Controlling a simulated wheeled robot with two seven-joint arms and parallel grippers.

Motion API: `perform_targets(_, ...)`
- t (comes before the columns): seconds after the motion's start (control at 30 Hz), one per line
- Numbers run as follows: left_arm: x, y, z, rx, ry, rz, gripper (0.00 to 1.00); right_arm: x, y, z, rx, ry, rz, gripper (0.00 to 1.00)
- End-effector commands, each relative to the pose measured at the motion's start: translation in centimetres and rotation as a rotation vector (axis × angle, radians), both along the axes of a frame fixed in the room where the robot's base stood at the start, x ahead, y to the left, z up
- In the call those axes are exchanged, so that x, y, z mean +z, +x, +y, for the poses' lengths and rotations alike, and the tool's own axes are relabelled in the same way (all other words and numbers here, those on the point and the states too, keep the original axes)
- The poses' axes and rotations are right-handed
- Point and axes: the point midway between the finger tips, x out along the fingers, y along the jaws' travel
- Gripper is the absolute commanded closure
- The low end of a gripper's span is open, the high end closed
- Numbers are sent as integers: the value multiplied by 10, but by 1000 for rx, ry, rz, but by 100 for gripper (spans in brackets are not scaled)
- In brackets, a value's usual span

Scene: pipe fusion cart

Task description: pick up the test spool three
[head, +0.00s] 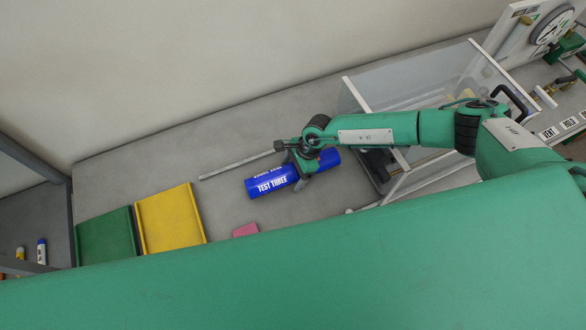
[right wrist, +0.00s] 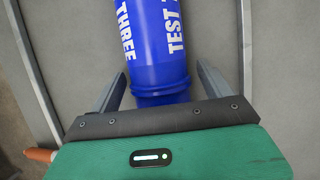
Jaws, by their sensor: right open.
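The test spool three is a blue cylinder with white "TEST THREE" lettering (head: 271,183), lying on its side on the grey bench top. My right gripper (head: 303,172) is above the spool, and its arm comes in from the right. In the right wrist view the spool (right wrist: 150,45) runs up between the two open fingers of the right gripper (right wrist: 160,88). A narrower blue groove on the spool shows near the palm. I see a gap on each side between finger and spool. Part of the spool is hidden under the gripper. My left gripper is not in view.
A yellow tray (head: 171,219) and a green tray (head: 105,237) lie left of the spool. A grey rod (head: 238,165) lies behind it. A pink block (head: 245,230) lies in front. A clear-walled enclosure (head: 410,78) stands at right, near a gauge (head: 552,27).

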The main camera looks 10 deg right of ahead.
Motion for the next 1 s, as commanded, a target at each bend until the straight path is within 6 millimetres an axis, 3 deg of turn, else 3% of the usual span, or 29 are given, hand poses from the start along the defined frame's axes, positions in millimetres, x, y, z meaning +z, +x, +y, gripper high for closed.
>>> perform_targets(0.2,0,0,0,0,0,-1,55,-1,0,0,0,0,0,18)
perform_targets(0.5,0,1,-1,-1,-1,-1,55,0,0,0,0,0,0,77)
perform_targets(0.83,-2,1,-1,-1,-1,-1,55,2,0,0,1,1,-1,77)
perform_targets(1.0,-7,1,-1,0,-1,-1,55,13,1,0,0,1,-2,77)
